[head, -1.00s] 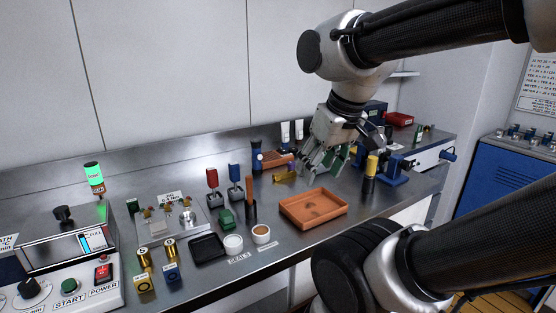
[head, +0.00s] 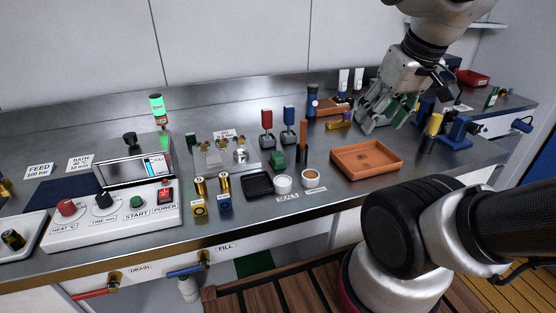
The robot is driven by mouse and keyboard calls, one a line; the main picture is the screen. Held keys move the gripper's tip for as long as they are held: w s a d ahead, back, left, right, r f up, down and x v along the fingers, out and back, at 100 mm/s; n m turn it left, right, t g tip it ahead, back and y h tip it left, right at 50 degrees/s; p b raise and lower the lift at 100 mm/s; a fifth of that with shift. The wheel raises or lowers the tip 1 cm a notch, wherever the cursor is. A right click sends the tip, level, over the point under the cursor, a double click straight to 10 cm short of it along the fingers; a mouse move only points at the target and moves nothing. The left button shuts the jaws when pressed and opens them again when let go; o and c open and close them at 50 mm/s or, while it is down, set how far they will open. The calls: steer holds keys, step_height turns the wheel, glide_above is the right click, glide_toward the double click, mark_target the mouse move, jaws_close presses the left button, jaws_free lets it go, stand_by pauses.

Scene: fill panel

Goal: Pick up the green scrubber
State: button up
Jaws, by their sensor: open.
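A small dark green piece with a raised top (head: 277,159) stands on the steel counter, left of a brown-handled tool. Another green surface (head: 404,108) shows partly behind my gripper's fingers. I cannot tell for sure which of the two is the green scrubber. My gripper (head: 378,123) is open, pointing down over the back right of the counter, behind the orange tray (head: 366,172). Its fingers partly hide the green surface behind them, and I cannot tell whether they touch it. A brass-coloured piece (head: 338,125) lies just left of the fingertips.
Red-headed (head: 267,116) and blue-headed (head: 289,114) tools stand left of centre. A black tray (head: 258,184) and small white cups (head: 283,184) are at the front. A yellow-topped black cylinder (head: 432,130) and blue vise (head: 458,134) stand right of my gripper.

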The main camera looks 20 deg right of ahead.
steer(key=shift+o, duration=1)
steer(key=n+g, duration=0.4)
steer(key=n, duration=1.4)
glide_above(273, 155)
step_height(273, 155, down, 11)
steer(key=shift+w+d+f, duration=0.1)
steer(key=shift+w, duration=0.05)
step_height(273, 155, down, 8)
steer(key=shift+r, duration=0.1)
steer(key=c, duration=1.1)
steer(key=shift+r, duration=0.15)
